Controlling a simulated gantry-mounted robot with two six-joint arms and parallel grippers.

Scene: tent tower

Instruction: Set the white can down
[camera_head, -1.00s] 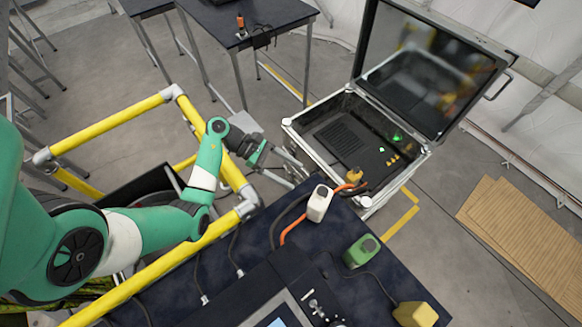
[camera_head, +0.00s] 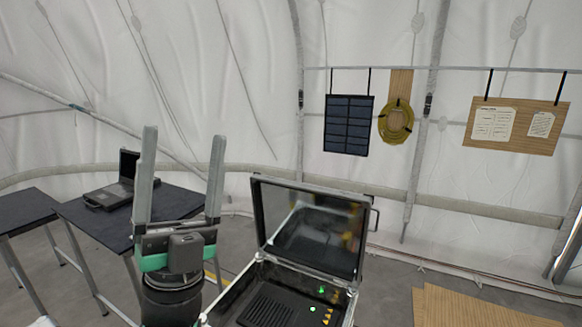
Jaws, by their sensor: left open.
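My left gripper (camera_head: 183,135) points upward at the lower left of the head view. Its two grey fingers stand wide apart, with nothing between them. The white can is not visible in the current view, and neither is the near dark table where a white can stood earlier. My right gripper is not in view.
An open silver case (camera_head: 280,262) with a screen lid stands right of my left gripper. A solar panel (camera_head: 348,125) and a yellow cable coil (camera_head: 396,122) hang on the tent wall.

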